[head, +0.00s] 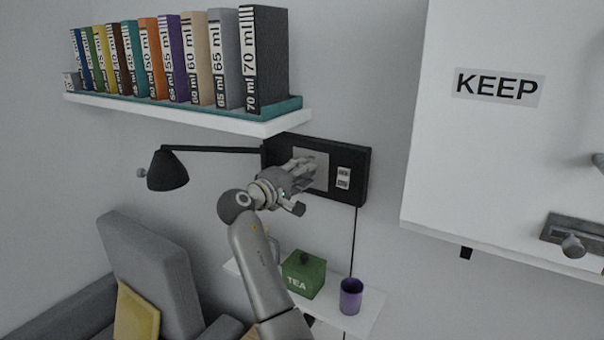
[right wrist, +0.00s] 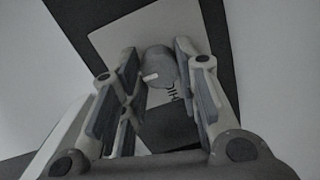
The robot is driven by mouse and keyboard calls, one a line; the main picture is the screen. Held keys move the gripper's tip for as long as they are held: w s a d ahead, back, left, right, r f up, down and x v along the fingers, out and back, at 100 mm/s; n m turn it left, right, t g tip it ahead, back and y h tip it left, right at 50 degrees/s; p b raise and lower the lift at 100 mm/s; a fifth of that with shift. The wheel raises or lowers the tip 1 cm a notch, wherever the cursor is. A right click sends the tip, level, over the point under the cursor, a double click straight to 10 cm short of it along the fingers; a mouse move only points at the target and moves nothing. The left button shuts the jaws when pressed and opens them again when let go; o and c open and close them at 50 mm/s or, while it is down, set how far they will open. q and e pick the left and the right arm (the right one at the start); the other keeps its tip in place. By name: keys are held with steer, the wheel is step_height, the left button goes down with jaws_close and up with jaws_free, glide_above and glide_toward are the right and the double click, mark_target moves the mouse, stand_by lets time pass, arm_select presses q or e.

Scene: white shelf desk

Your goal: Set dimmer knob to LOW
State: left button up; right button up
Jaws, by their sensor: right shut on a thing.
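The dimmer knob (right wrist: 160,66) is a round grey knob with a short white mark, on a light plate (right wrist: 118,38) in the right wrist view. In that view the mark points to the left; dark letters beside the knob are partly covered and I cannot read the whole word. My right gripper (right wrist: 158,58) is shut on the knob, one finger on each side. In the head view my right gripper (head: 303,176) is in front of the plate (head: 318,160) on the black wall panel (head: 361,162) and hides the knob. My left gripper is not in view.
A black lamp (head: 167,171) reaches left from the panel. Above is a shelf (head: 200,113) of labelled binders. Below, a green TEA box (head: 304,276) and a purple cup (head: 350,296) stand on a small shelf (head: 368,317). A white cabinet marked KEEP (head: 480,150) is at right.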

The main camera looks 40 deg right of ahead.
steer(key=shift+r, duration=0.1)
steer(key=o, duration=1)
steer(key=shift+w, duration=0.1)
steer(key=shift+a, duration=0.1)
steer(key=v, duration=1.2)
